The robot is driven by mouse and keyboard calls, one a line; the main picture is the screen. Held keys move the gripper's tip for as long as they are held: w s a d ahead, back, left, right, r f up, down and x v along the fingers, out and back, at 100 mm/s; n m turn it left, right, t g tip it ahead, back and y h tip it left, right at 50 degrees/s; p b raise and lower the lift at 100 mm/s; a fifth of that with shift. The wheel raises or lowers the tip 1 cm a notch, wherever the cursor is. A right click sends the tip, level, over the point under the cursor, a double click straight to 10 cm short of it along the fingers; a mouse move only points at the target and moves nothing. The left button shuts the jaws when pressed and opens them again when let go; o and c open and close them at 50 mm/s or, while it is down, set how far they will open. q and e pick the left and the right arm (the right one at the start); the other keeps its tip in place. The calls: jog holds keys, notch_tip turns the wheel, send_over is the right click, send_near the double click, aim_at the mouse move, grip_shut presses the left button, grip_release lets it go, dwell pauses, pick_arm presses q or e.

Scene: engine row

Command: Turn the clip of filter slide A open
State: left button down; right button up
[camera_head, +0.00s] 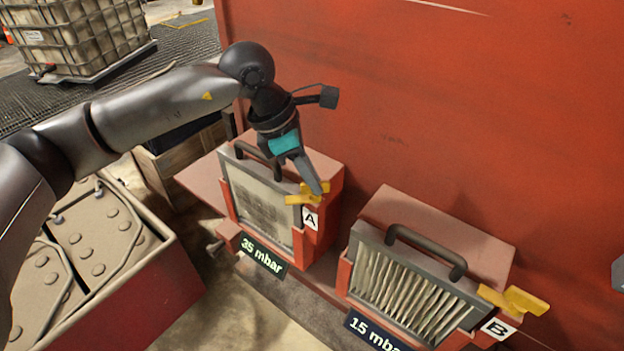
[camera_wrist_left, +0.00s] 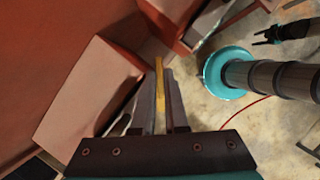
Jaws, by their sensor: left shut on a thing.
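Filter slide A (camera_head: 262,200) is a grey-framed, dirty filter panel with a dark handle, upright in its red housing. Its yellow clip (camera_head: 294,199) is at the panel's right edge, just above the "A" label (camera_head: 310,219). One end of the clip reaches over the frame's edge. My left gripper (camera_head: 318,188) is over the clip from above and shut on it. In the left wrist view the yellow clip (camera_wrist_left: 159,80) shows as a narrow strip between the two fingers. The fingers hide part of the clip. A dark gripper shape, apparently my right gripper (camera_wrist_left: 262,38), shows small at that view's upper right.
Filter slide B (camera_head: 412,285), with pleats and its own yellow clip (camera_head: 515,299), stands to the right. Plates read "35 mbar" (camera_head: 262,256) and "15 mbar" (camera_head: 375,332). A red wall (camera_head: 450,100) rises close behind. A beige ribbed cover (camera_head: 90,245) is at lower left.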

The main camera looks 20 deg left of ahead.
pick_arm(q)
jog(key=n+t+y+b, duration=0.1)
jog(key=n+b, duration=0.1)
jog(key=n, duration=0.2)
jog(key=shift+s+d+f+n, duration=0.1)
jog(key=shift+n, duration=0.2)
jog(key=n+b, duration=0.1)
jog(key=n, duration=0.1)
jog(key=n+t+y+b, duration=0.1)
jog(key=n, duration=0.1)
jog(key=shift+d+y+b, duration=0.1)
jog(key=shift+y+b, duration=0.2)
jog(key=shift+b, duration=0.05)
jog(key=shift+n, duration=0.4)
jog(key=c, duration=0.9)
grip_release()
jog(key=shift+c, duration=0.2)
jog(key=shift+s, duration=0.1)
jog(key=p+v, duration=0.1)
jog(key=v, duration=1.4)
jog(key=shift+s+p, duration=0.2)
jog(key=shift+p, duration=0.2)
